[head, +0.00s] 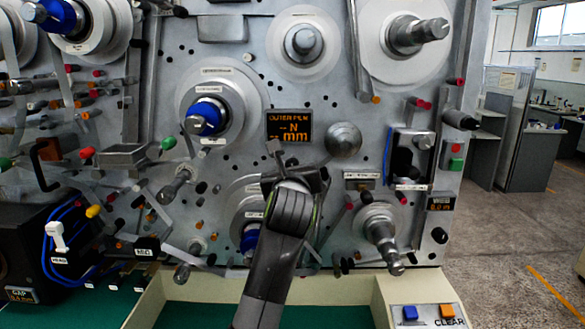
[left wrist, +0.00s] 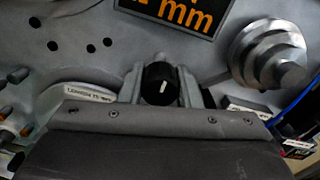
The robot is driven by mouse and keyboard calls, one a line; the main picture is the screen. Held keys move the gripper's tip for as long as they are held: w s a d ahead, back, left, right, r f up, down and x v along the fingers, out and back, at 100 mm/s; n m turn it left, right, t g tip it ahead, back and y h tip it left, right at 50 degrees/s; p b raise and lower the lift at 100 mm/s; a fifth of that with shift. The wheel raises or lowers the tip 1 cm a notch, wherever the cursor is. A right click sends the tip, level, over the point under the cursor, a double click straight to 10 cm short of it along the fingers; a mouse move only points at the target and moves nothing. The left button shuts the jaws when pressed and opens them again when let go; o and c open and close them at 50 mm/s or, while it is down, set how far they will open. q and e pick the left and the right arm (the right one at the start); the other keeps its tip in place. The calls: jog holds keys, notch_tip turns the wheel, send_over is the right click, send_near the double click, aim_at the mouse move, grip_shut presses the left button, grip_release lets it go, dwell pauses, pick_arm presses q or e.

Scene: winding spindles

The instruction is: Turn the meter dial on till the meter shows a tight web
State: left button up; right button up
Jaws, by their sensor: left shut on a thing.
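The meter (head: 289,126) is a dark display with orange text on the machine's front plate. It reads "OUTER FILM", with dashes before "N" and "mm" and no figure I can make out. Its lower edge also shows in the left wrist view (left wrist: 172,14). The meter dial (left wrist: 160,84) is a black knob with a white mark pointing nearly straight up, tilted slightly right. My left gripper (left wrist: 161,85) is shut on the dial, one finger on each side. In the head view the left gripper (head: 291,173) sits just below the meter and hides the dial. My right gripper is out of view.
A round metal stepped hub (head: 343,140) stands out just right of the meter, close to my left gripper. A blue-cored spindle (head: 206,117) is at left and a grey shaft (head: 382,240) at lower right. A panel with blue and orange buttons (head: 428,313) is at bottom right.

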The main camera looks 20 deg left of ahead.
pick_arm(q)
jog(key=shift+m+p, duration=0.3)
jog(key=shift+m, duration=0.1)
jog(key=m+p, duration=0.1)
jog(key=m, duration=0.1)
jog(key=shift+r+m+p, duration=0.1)
jog(key=shift+m+p, duration=1.3)
jog(key=shift+m, duration=1.1)
jog(key=o, duration=1)
